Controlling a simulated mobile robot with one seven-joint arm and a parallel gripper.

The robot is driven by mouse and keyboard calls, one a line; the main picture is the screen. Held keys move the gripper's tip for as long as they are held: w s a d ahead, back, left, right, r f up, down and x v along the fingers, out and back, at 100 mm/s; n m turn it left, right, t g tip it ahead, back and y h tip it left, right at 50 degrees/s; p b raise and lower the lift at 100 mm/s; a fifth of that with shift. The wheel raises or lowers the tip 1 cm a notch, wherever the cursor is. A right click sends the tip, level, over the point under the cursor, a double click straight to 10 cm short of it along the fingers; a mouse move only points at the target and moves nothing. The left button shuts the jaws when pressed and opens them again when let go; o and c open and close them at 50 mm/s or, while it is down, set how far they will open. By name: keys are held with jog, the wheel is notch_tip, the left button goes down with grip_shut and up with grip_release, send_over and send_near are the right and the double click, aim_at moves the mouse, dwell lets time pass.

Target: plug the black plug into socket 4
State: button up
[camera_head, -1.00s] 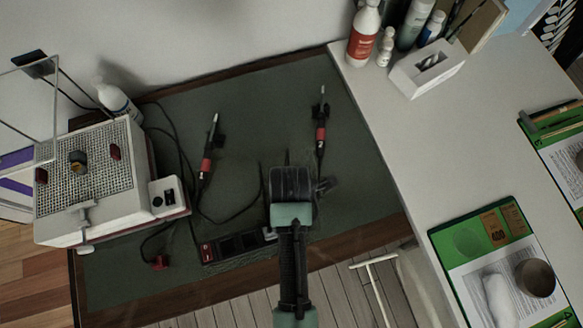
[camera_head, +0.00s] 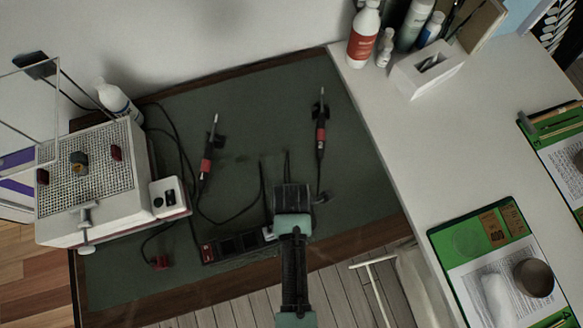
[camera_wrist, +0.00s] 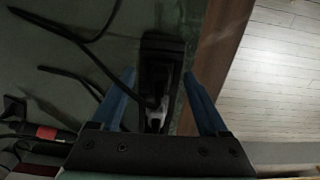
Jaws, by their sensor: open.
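A black power strip (camera_head: 235,245) lies along the front edge of the green mat; my arm covers its right end. In the wrist view the strip (camera_wrist: 162,50) runs between my fingers. A dark plug-like piece with a pale part (camera_wrist: 155,114) and a black cable at its left shows low between the fingers; it looks like the black plug, but I cannot tell whether it is seated in a socket. Socket numbers are unreadable. My gripper (camera_wrist: 159,74) is open, its blue fingers on either side of the strip, with visible gaps. In the head view my wrist hides the fingertips and plug.
A red plug (camera_head: 160,263) lies left of the strip. Two red-and-black soldering irons (camera_head: 206,165) (camera_head: 320,135) and loose cables lie on the mat (camera_head: 250,115). A white perforated box (camera_head: 90,185) stands left. A white desk (camera_head: 450,130) borders the right side.

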grip_shut()
dwell(0.4)
jog(key=shift+r, duration=0.1)
notch_tip(320, 180, up, 10)
jog(key=shift+f, duration=0.1)
dwell(0.4)
jog(key=shift+d+p, duration=0.1)
jog(key=shift+p, duration=0.25)
